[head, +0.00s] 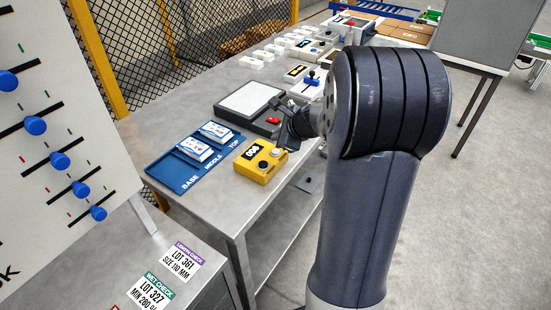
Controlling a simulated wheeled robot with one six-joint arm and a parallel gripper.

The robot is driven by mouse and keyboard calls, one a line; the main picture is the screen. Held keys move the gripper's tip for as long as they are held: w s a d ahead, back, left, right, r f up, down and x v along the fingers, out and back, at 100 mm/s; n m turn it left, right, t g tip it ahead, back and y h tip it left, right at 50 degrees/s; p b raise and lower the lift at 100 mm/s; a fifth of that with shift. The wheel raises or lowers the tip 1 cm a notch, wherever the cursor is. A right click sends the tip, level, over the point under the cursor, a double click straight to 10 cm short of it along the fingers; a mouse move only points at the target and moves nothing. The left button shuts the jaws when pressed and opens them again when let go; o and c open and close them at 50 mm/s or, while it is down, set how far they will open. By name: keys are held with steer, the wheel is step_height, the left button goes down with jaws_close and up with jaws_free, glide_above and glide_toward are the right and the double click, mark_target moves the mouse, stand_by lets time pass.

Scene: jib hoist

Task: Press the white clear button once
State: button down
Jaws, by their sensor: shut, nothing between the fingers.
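A yellow counter box (248,170) sits on the steel table, right of the blue tray. It has a dark display (252,153) with white digits that look like zeros. A pale round button (276,152), which looks like the white clear button, is on its top near the right edge. A dark round button (262,165) is in front of it. My gripper (284,141) is shut and empty, pointing down just behind and right of the box, close to the pale button. I cannot tell whether it touches the button. My arm hides the area to the right.
The blue tray (178,181), marked BASE, MIDDLE, TOP, holds two white-and-blue packs (194,149). A dark-framed scale-like plate (246,99) with a red button (272,120) lies behind my gripper. A board with blue knobs (36,126) stands at left.

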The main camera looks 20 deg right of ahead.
mark_target(278, 153)
steer(key=shift+f+b, duration=0.75)
steer(key=shift+f, duration=0.55)
steer(key=shift+f, duration=0.15)
stand_by(0.9)
steer(key=shift+f+b, duration=0.25)
steer(key=shift+b, duration=0.1)
steer(key=shift+f+b, duration=0.45)
steer(key=shift+f, duration=0.05)
stand_by(0.5)
steer(key=shift+r+p, duration=0.8)
steer(key=shift+r, duration=0.1)
steer(key=shift+r, duration=0.1)
step_height(278, 153, up, 5)
steer(key=p, duration=0.4)
steer(key=shift+p, duration=0.35)
